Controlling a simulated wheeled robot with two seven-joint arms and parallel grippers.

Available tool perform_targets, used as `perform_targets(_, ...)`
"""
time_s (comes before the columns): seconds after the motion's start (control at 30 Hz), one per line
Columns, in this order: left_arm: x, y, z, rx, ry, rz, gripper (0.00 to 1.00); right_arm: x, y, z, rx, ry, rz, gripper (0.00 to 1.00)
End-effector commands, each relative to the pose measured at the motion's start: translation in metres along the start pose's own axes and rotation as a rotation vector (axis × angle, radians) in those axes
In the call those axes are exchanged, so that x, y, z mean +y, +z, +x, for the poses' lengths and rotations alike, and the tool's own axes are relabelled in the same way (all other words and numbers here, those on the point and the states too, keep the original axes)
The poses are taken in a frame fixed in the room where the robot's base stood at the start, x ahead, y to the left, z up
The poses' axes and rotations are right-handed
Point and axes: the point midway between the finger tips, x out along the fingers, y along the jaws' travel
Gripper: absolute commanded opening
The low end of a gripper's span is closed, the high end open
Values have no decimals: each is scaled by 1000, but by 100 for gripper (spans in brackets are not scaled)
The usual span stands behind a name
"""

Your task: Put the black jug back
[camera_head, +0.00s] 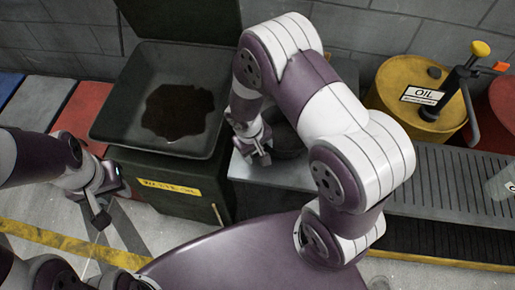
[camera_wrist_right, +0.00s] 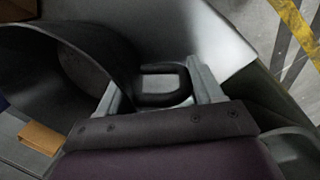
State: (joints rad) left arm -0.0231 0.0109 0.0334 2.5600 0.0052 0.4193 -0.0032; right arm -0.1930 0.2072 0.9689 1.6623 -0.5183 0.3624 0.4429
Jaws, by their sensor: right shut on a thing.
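The black jug (camera_head: 290,143) stands at the left end of the grey metal bench, largely hidden behind my right arm in the head view. In the right wrist view its wide open mouth (camera_wrist_right: 75,65) is at the left, and its looped handle (camera_wrist_right: 165,70) lies between my fingers. My right gripper (camera_head: 258,152) is shut on the jug's handle; its two pale fingers (camera_wrist_right: 160,95) show on either side of the loop. My left gripper (camera_head: 103,205) hangs over the floor at the left, away from the jug, and its finger gap is unclear.
A waste oil bin (camera_head: 165,195) with a dark, oil-stained tray (camera_head: 125,128) and a raised lid stands left of the bench. A yellow oil drum (camera_head: 400,85) with a pump stands behind the slatted grey bench (camera_head: 450,190). A clear container (camera_head: 502,184) sits at the right edge.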

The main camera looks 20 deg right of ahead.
Motion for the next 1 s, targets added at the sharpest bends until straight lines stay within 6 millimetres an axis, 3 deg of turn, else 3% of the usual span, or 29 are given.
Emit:
perform_targets(0.2, 0, 0, 5, 0, 0, 0, 38, -1, 0, 4, 0, 0, -1, 16)
perform_targets(0.23, 0, 1, 4, 0, 0, 0, 38, -1, 0, 4, 0, 0, -1, 69)
perform_targets(0.3, 0, 0, 3, 0, 0, 0, 38, -1, 0, 3, 0, 0, -1, 91)
perform_targets(0.57, 0, 0, 3, 0, 0, 0, 38, -1, 0, 2, 0, 0, -1, 91)
perform_targets(0.67, 0, 0, -3, 0, 0, 0, 38, 0, 0, -6, 1, 0, -1, 91)
perform_targets(1.0, 0, -2, -13, 0, 0, 0, 38, 0, -1, -90, 4, 0, 0, 91)
